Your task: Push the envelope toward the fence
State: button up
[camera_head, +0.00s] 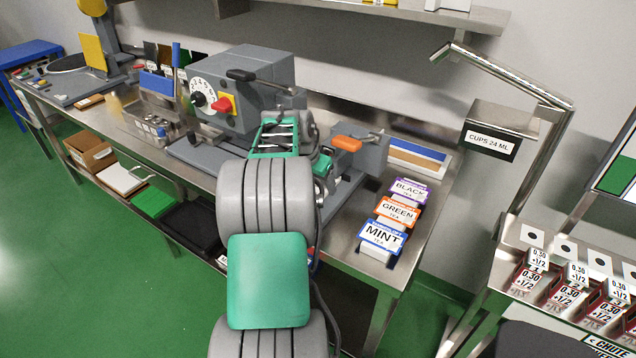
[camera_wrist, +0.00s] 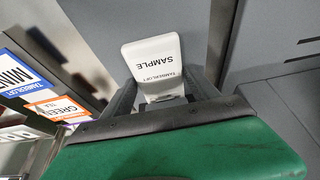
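The envelope (camera_wrist: 152,58) shows in the wrist view as a white piece printed SAMPLE, upside down in the picture. It is between the two dark fingers of my gripper (camera_wrist: 162,88), and its lower part reaches down between them. The fingers stand apart, but I cannot tell whether they press on it. In the head view my own green and grey arm hides the gripper and the envelope, beside the grey machine. I cannot clearly pick out the fence; a dark upright edge runs just right of the envelope in the wrist view.
The grey machine (camera_head: 243,82) with a dial and red knob stands on the steel bench (camera_head: 345,262). BLACK, GREEN and MINT (camera_head: 380,238) tea boxes stand near its right end. A cup stand (camera_head: 490,130) is further right.

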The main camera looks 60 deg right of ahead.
jog(key=o, duration=0.4)
jog(key=shift+c, duration=0.2)
jog(key=v, duration=0.7)
jog(key=shift+a+r+b, duration=0.2)
jog(key=shift+r+b, duration=0.15)
jog(key=shift+b, duration=0.05)
